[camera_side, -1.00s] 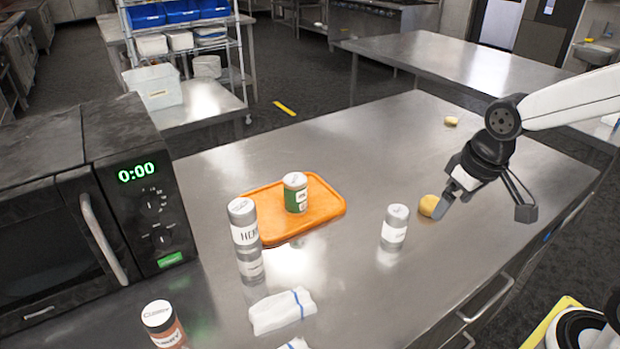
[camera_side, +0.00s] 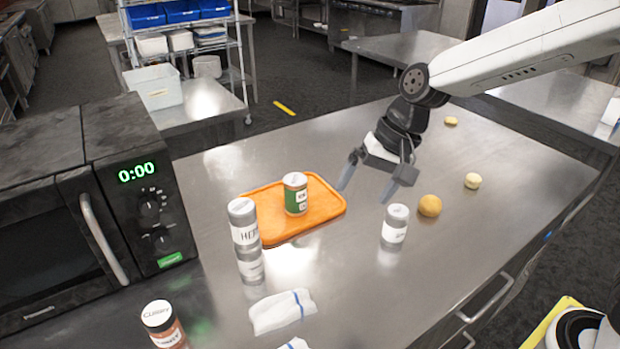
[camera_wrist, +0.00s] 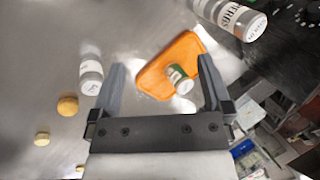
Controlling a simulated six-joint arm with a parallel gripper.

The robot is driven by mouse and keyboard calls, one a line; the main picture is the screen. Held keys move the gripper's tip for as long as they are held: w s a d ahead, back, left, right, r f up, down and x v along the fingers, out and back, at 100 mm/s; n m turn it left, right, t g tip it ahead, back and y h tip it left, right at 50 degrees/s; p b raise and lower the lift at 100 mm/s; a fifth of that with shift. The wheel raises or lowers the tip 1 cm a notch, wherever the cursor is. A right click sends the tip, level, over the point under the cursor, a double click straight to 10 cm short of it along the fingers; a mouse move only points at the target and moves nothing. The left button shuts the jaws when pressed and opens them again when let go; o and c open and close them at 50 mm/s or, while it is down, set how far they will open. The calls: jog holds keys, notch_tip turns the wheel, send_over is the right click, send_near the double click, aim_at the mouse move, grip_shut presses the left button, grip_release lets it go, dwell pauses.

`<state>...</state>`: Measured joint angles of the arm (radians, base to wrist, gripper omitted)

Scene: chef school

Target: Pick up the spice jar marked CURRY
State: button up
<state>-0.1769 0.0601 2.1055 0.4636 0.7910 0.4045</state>
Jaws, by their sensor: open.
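The spice jar marked CURRY (camera_side: 163,324) stands upright at the front left of the steel counter, before the microwave. It has a white lid and reddish-orange contents, and its lower end is cut off by the picture's edge. I cannot make it out in the wrist view. My gripper (camera_side: 369,184) is open and empty above the counter, right of the orange tray and well away from the CURRY jar. Its two fingers also show in the wrist view (camera_wrist: 162,75), with the tray and the green-labelled jar between and beyond them.
A green-labelled jar (camera_side: 296,194) stands on the orange tray (camera_side: 330,207). The HERBS jar (camera_side: 243,225) stands left of it, a white-lidded jar (camera_side: 395,225) right. White cloths (camera_side: 281,311) lie near the front. The microwave (camera_side: 90,200) fills the left. Several yellow round items (camera_side: 430,206) lie right.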

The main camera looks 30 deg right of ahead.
aim_at(160, 311)
jog(key=w+a+m+g+y, duration=0.1)
jog(key=w+a+m+y, duration=0.25)
jog(key=a, duration=0.65)
jog(key=w+a+f+m+y, duration=0.15)
jog(key=a+m, duration=0.25)
jog(key=a, duration=0.5)
jog(key=w+a+m+g+y, duration=0.1)
jog(key=w+a+m+y, duration=0.25)
jog(key=a, duration=0.65)
jog(key=shift+m+h, duration=0.25)
jog(key=shift+m, duration=0.25)
jog(key=shift+w+a+f, duration=0.1)
jog(key=shift+a+f, duration=0.15)
jog(key=shift+f, duration=2)
jog(key=shift+a+f, duration=0.3)
jog(key=shift+f, duration=1.9)
jog(key=shift+w+a+f, duration=0.1)
jog(key=shift+a+f, duration=0.15)
jog(key=shift+f, duration=2)
jog(key=shift+a, duration=0.15)
jog(key=shift+x, duration=3)
jog(key=c, duration=1.2)
